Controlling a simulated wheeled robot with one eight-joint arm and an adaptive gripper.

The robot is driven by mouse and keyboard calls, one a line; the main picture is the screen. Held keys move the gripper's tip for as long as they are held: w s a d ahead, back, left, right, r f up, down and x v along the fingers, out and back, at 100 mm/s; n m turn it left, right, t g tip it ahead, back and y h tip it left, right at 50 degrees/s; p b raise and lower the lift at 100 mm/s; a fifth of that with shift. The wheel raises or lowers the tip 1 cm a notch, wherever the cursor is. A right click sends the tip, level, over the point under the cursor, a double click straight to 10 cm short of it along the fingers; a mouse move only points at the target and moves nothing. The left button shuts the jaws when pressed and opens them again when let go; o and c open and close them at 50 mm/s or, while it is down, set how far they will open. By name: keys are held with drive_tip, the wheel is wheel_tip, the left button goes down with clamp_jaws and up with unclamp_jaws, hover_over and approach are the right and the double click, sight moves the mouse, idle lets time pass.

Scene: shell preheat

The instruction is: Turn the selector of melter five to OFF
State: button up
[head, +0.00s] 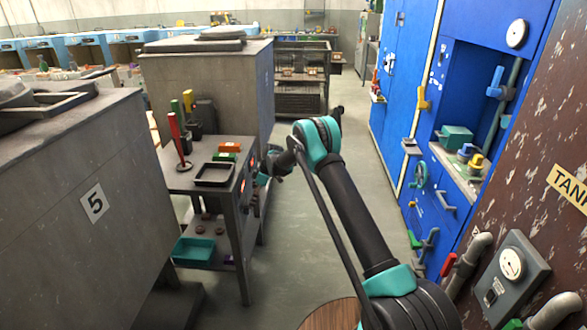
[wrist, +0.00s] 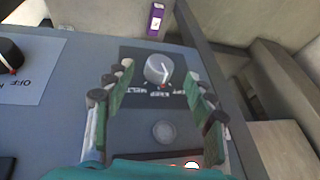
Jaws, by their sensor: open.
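The selector knob (wrist: 157,68) is round and grey-white, on a dark label plate in the wrist view. Its words appear upside down, with OFF at the right and MELT at the left. The knob's red mark is at its lower edge, near the middle word. My gripper (wrist: 158,76) is open, with one finger on each side of the knob; I cannot tell whether they touch it. In the head view my gripper (head: 272,166) is beside the grey stand's right side, and the selector cannot be made out. Melter five (head: 97,205) is the grey block marked 5.
Another knob (wrist: 10,56), black, is at the wrist view's left. A round grey button (wrist: 164,132) and a lit lamp (wrist: 192,165) are below the selector. A purple tag (wrist: 155,20) is beyond it. The grey stand (head: 215,146) holds a black tray (head: 214,174). Blue cabinets (head: 405,85) line the right.

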drive_tip(key=v, duration=1.4)
drive_tip(key=s+d+r+m+t, duration=0.1)
drive_tip(key=s+d+r+m, duration=0.2)
drive_tip(key=d, duration=0.3)
drive_tip(key=s+d+r+m+t, duration=0.1)
drive_tip(key=s+d+r+m, duration=0.1)
drive_tip(key=s+d+r, duration=0.3)
drive_tip(key=shift+d+r+m+h, duration=0.35)
drive_tip(key=shift+d+m+h, duration=0.05)
drive_tip(key=shift+d, duration=0.65)
drive_tip(key=n+t, duration=0.1)
drive_tip(key=n, duration=0.4)
approach(247, 210)
drive_tip(key=w+d+x, duration=0.1)
drive_tip(key=x, duration=0.8)
drive_tip(key=shift+f+y, duration=0.4)
drive_tip(key=shift+f, duration=0.05)
drive_tip(key=shift+w, duration=0.15)
drive_tip(key=c, duration=1.2)
drive_tip(key=shift+o, duration=0.2)
drive_tip(key=shift+t, duration=0.3)
